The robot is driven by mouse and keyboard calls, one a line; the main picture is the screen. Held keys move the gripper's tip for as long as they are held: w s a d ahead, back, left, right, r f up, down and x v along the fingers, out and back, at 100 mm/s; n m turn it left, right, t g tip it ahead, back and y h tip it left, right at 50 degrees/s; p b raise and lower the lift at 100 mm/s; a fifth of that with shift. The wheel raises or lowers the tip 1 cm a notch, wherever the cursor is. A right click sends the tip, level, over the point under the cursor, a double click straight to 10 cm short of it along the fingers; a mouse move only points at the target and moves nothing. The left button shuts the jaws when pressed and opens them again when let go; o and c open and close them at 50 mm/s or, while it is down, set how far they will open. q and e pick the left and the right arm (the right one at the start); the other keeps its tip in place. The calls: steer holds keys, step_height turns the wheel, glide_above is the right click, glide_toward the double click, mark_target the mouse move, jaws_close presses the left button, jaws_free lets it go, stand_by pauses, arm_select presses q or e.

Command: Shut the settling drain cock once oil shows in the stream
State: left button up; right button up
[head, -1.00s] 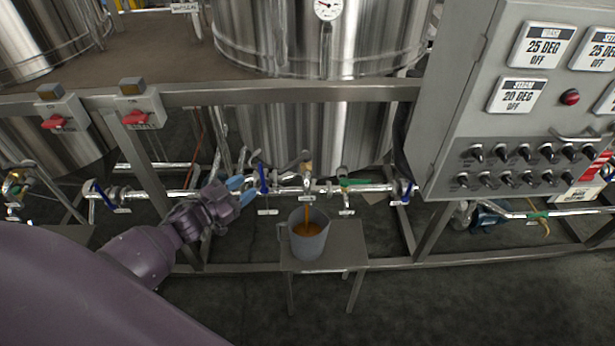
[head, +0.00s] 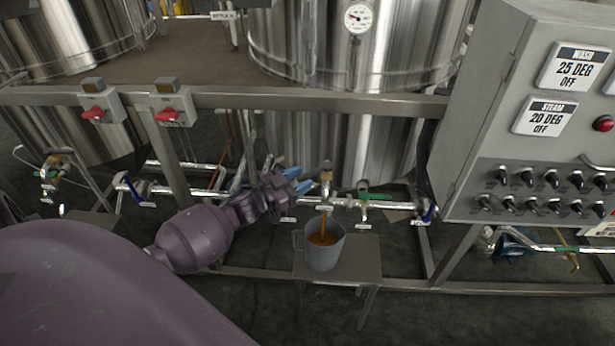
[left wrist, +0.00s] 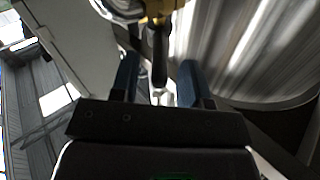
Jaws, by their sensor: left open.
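The drain cock (head: 326,178), with a brass-coloured top, sits on the pipe run below the steel tank. An orange-brown stream (head: 324,226) falls from it into a grey jug (head: 322,256) holding liquid of the same colour. My left gripper (head: 300,180) is open, its blue fingers just left of the cock. In the left wrist view, a dark lever (left wrist: 160,58) under a brass part (left wrist: 156,10) lies between the open fingers (left wrist: 157,82), with no clear contact. I cannot tell the lever's exact angle. My right gripper is not in view.
The jug stands on a small metal stool (head: 358,262). A green-handled valve (head: 372,196) is right of the cock, and a blue-handled valve (head: 130,188) is far left. A frame rail (head: 330,101) runs above. A control panel (head: 490,140) stands at right.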

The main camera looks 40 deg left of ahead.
mark_target(312, 174)
arm_select(q)
steer(key=shift+x, duration=1.15)
jaws_close()
